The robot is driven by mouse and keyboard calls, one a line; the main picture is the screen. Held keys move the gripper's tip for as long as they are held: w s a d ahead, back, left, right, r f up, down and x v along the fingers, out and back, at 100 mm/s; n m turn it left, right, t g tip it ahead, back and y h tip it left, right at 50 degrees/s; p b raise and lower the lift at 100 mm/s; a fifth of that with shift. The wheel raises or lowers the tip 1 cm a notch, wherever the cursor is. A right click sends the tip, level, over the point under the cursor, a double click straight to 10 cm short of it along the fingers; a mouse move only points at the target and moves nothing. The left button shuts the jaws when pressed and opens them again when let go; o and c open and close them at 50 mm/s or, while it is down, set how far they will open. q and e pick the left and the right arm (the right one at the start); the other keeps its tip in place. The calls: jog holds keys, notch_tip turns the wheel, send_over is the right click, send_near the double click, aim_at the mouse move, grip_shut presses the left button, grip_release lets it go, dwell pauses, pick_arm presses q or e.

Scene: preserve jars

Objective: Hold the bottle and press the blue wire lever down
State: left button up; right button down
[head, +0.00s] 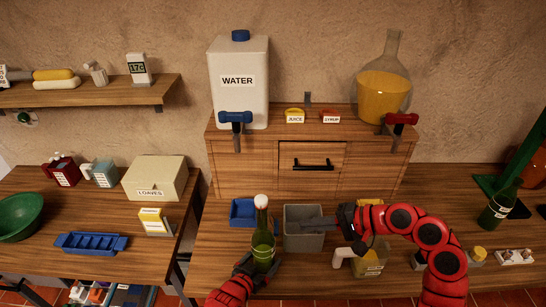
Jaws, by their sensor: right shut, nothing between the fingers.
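A green bottle (263,240) with a pale stopper (261,201) stands upright near the front of the middle counter. My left gripper (254,268) comes in from the lower left and is around the bottle's lower body, apparently shut on it. The blue wire lever is too small to make out at the bottle's neck. My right gripper (308,223) is shut and empty. Its fingers point left, over the grey bin, to the right of the bottle's neck and apart from it.
A blue bin (243,212) and a grey bin (303,241) stand behind the bottle. A wooden cabinet (305,183) with a water container (239,80) is at the back. Another green bottle (496,207) stands at the right.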

pick_arm(q)
jog(key=v, duration=1)
jog(key=shift+s+a+r, duration=0.1)
jog(key=shift+s+a, duration=0.1)
jog(key=shift+a, duration=0.05)
jog(key=shift+s+a+r, duration=0.15)
jog(key=shift+s+r, duration=0.05)
jog(key=shift+s, duration=0.4)
